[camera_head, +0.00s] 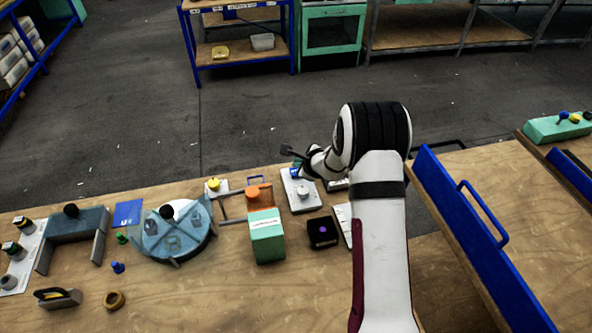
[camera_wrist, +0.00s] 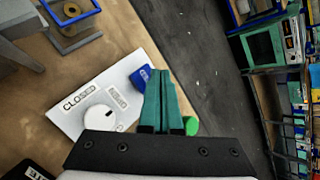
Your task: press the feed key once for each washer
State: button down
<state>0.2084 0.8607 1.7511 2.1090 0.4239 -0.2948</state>
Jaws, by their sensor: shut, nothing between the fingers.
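A white panel (camera_head: 301,203) stands on the bench just left of my arm. In the wrist view the panel (camera_wrist: 68,118) carries a round white knob (camera_wrist: 100,118), a label reading CLOSED and a second label. A blue key (camera_wrist: 140,76) with small white lettering sits at its far edge, and a green rounded button (camera_wrist: 192,126) shows beside my fingers. I cannot read which is the feed key. My gripper (camera_wrist: 160,75) is shut and empty, its teal fingers over the blue key's right side; contact cannot be judged. A brown ring (camera_head: 115,300), perhaps a washer, lies front left.
A green box (camera_head: 267,237) and a black box (camera_head: 322,232) stand in front of the panel. A blue round-topped stand (camera_head: 175,238) and a grey-blue bridge (camera_head: 74,235) are left. A blue upright barrier (camera_head: 470,240) is right of my arm.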

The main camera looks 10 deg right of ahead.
jog(key=shift+f, duration=0.1)
jog(key=shift+f, duration=0.35)
jog(key=shift+f, duration=0.5)
dwell(1.0)
jog(key=shift+r, duration=0.95)
jog(key=shift+r, duration=2.5)
